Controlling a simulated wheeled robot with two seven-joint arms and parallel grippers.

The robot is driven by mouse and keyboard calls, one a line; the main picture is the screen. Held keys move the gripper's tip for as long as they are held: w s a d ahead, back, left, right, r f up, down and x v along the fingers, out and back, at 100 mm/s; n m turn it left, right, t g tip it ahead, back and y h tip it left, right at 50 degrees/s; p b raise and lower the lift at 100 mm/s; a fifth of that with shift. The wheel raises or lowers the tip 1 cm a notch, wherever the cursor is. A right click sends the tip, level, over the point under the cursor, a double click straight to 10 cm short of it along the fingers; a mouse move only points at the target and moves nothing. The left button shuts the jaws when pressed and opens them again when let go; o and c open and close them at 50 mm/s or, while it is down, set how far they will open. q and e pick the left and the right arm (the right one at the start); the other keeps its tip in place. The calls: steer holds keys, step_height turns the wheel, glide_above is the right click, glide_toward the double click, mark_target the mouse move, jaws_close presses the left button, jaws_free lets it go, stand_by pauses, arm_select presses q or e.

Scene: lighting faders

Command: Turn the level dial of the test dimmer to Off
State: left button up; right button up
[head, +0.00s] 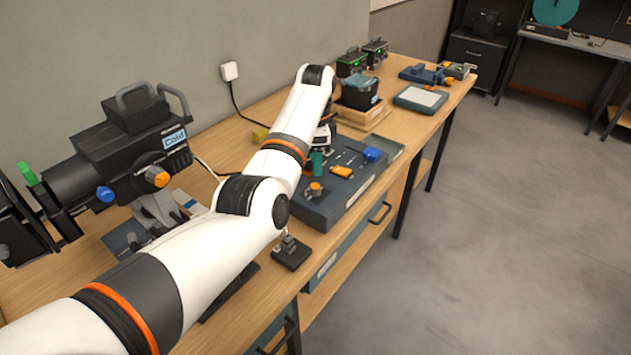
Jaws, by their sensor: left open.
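I cannot make out a test dimmer or its level dial for certain; my left arm covers part of the bench. My right gripper is out of view.
A white wall plug (229,71) has a black cable down to the bench. Floor at the right is clear.

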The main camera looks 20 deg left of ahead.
arm_select(q)
glide_above(315, 186)
step_height(315, 186, down, 4)
steer(key=shift+f, duration=0.15)
step_height(315, 186, down, 4)
steer(key=shift+w+r, duration=0.1)
steer(key=shift+r, duration=0.1)
steer(key=shift+f, duration=0.45)
steer(key=c, duration=1)
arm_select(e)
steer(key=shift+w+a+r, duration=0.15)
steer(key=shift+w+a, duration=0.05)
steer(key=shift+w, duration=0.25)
